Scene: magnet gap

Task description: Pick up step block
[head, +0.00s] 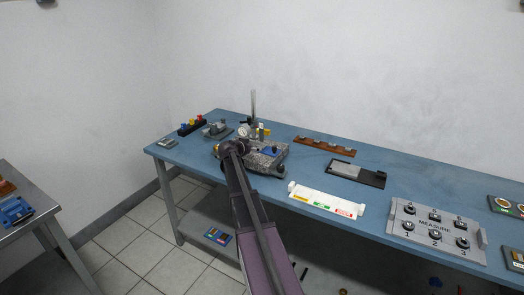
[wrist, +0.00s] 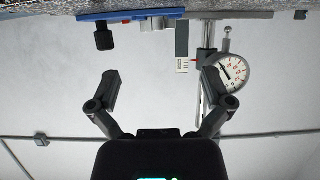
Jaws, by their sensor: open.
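I cannot tell for sure which thing is the step block. A grey speckled plate (head: 273,165) on the blue bench carries a blue part (head: 270,151), a dial gauge (head: 244,131) and an upright post. My gripper is at this plate in the head view, its fingers mostly hidden by my arm. In the wrist view my gripper (wrist: 161,82) is open, with nothing between its fingers. Beyond them, upside down, are the dial gauge (wrist: 232,74), the blue part (wrist: 125,15), a black knob (wrist: 103,38) and a small grey piece with a white scale label (wrist: 182,66).
On the blue bench (head: 385,208) are a dark tray with a grey plate (head: 356,172), a brown rack (head: 324,146), a white strip with coloured labels (head: 326,200) and a MEASURE panel (head: 435,233). A grey fixture (head: 215,129) stands left of the speckled plate. Another table (head: 30,205) is at left.

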